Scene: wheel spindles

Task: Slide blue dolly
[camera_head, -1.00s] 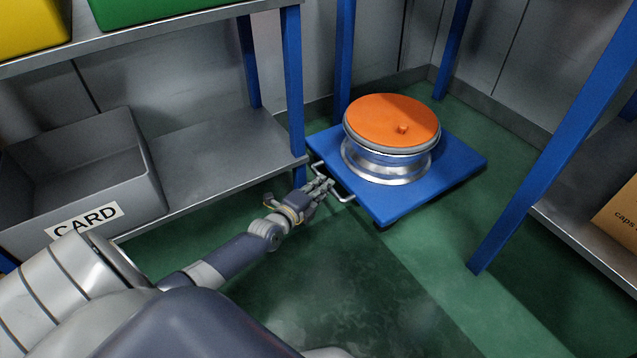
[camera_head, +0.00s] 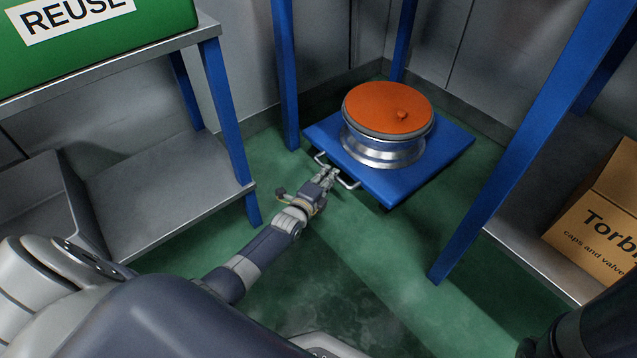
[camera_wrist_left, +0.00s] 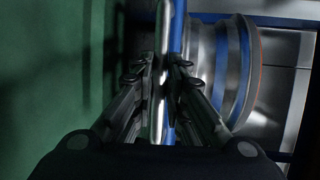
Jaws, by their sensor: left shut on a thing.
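The blue dolly (camera_head: 432,174) stands on the green floor in the back corner, between blue shelf legs. A metal wheel rim (camera_head: 383,150) with an orange disc (camera_head: 388,108) on top rests on it. A pale handle (camera_head: 347,184) sticks out from the dolly's near left edge. My left gripper (camera_head: 327,176) is at this handle. In the left wrist view, the fingers (camera_wrist_left: 161,80) are closed on the handle bar (camera_wrist_left: 160,110), with the blue dolly edge and wheel just beyond. My right gripper is not in view; a dark part shows at the bottom right corner.
A metal shelf (camera_head: 170,190) on blue legs stands at the left, with a green REUSE bin (camera_head: 100,50) above and a grey bin (camera_head: 45,205) below. A blue post (camera_head: 500,185) and a cardboard box (camera_head: 600,215) are at the right. Floor in front of the dolly is clear.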

